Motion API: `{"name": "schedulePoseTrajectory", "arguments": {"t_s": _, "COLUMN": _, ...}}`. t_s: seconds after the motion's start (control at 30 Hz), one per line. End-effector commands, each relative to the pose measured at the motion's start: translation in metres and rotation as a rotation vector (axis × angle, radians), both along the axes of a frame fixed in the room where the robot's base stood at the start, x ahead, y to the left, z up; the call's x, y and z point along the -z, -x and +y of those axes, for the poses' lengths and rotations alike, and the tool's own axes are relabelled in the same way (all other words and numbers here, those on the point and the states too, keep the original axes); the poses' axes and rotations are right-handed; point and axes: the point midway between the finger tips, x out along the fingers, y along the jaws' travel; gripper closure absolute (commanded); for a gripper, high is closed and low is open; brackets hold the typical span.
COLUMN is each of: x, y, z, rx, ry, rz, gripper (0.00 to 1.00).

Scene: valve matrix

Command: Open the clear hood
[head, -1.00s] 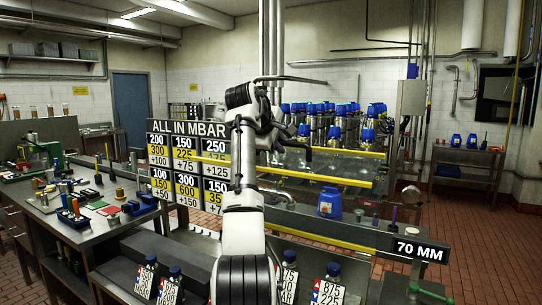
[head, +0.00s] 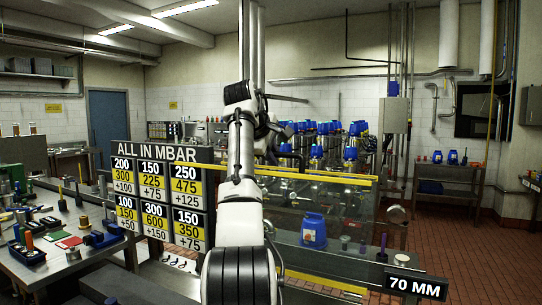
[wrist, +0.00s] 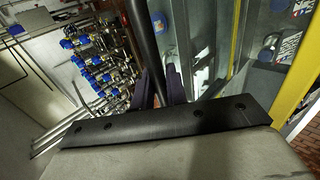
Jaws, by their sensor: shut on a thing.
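The clear hood (head: 345,208) is a low see-through panel with yellow rails (head: 318,177) along its upper edge, in the middle of the head view. A yellow edge and clear panes also show at the right of the wrist view (wrist: 305,60). My gripper (wrist: 162,85) is shut on a dark round bar (wrist: 143,40), which runs between its fingers in the wrist view. The bar looks like the hood's handle, but I cannot see where it joins. In the head view my arm hides much of the grip and the hood's left end.
Blue-topped valves (head: 320,140) stand behind the hood. A pressure sign (head: 160,190) stands left of my arm, beside a cluttered bench (head: 75,265). A blue container (head: 313,230) shows through the pane. A 70 MM sign (head: 415,285) is front right. Tiled floor (head: 460,240) is free at right.

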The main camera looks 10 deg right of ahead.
Motion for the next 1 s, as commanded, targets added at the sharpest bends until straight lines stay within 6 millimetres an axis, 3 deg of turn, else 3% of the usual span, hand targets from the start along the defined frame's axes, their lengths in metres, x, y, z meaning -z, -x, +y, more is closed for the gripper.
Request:
{"name": "schedulePoseTrajectory", "arguments": {"t_s": 0.3, "x": -0.001, "y": 0.000, "z": -0.001, "rx": 0.000, "ry": 0.001, "rz": -0.002, "gripper": 1.00}}
{"name": "schedulePoseTrajectory", "arguments": {"t_s": 0.33, "x": -0.001, "y": 0.000, "z": -0.001, "rx": 0.000, "ry": 0.001, "rz": -0.002, "gripper": 0.84}}
{"name": "schedulePoseTrajectory", "arguments": {"t_s": 0.47, "x": 0.000, "y": 0.000, "z": 0.000, "rx": 0.000, "ry": 0.001, "rz": -0.001, "gripper": 0.68}}
{"name": "schedulePoseTrajectory", "arguments": {"t_s": 0.77, "x": -0.001, "y": 0.001, "z": 0.000, "rx": 0.000, "ry": 0.000, "rz": 0.000, "gripper": 0.68}}
{"name": "schedulePoseTrajectory", "arguments": {"t_s": 1.0, "x": -0.022, "y": 0.020, "z": 0.015, "rx": -0.001, "ry": 0.001, "rz": -0.004, "gripper": 0.68}}
